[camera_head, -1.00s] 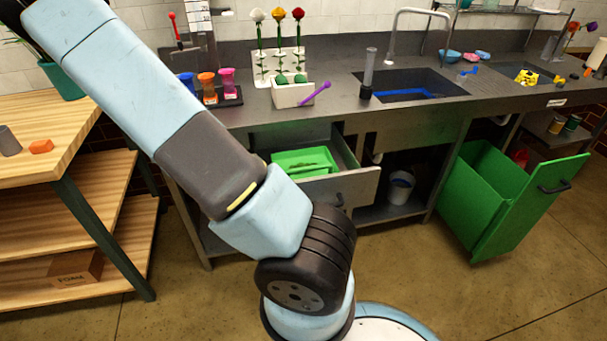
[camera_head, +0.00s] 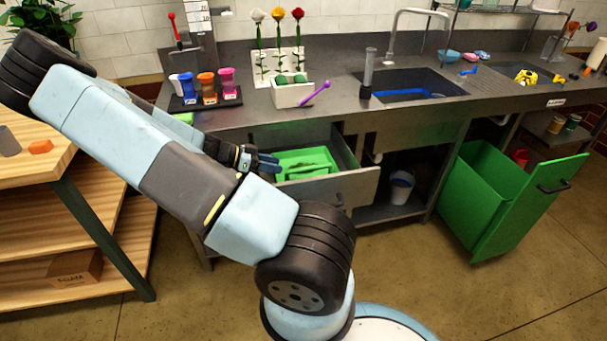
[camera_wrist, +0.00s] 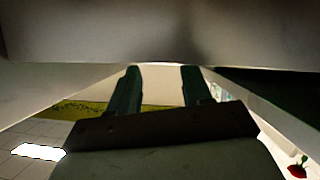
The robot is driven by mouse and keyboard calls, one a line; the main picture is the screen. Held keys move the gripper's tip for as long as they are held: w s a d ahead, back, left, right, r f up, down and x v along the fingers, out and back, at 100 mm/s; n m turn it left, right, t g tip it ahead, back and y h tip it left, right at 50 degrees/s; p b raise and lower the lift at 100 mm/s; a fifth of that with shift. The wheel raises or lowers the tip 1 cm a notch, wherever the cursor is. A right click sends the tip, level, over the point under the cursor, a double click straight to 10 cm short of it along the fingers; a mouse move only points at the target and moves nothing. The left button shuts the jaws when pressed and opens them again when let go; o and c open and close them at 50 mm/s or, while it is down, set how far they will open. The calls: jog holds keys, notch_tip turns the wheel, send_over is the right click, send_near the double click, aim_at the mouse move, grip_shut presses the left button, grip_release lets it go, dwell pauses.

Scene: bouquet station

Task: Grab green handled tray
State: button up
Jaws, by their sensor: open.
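The green tray (camera_head: 318,158) lies in the open drawer (camera_head: 345,188) under the counter. A raised green part, perhaps its handle, runs across it, but I cannot make out its shape well. My gripper (camera_head: 268,162) is at the left side of the drawer, beside the tray's left end, with fingers pointing right. In the wrist view my two fingers (camera_wrist: 160,88) are apart with nothing between them. Pale surfaces fill much of that view, and I cannot pick out the tray there. Whether the fingers touch the tray cannot be told.
The grey counter (camera_head: 345,108) runs just above the drawer. On it stand a flower rack (camera_head: 277,66), a white box (camera_head: 292,95) and colored cups (camera_head: 207,88). A green bin (camera_head: 490,205) stands open at the right. A wooden shelf (camera_head: 75,215) is at the left.

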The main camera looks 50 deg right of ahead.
aim_at(293, 170)
jog(key=shift+s+x, duration=0.2)
jog(key=shift+x, duration=3.45)
jog(key=shift+a+f, duration=0.1)
jog(key=shift+a, duration=0.1)
grip_shut()
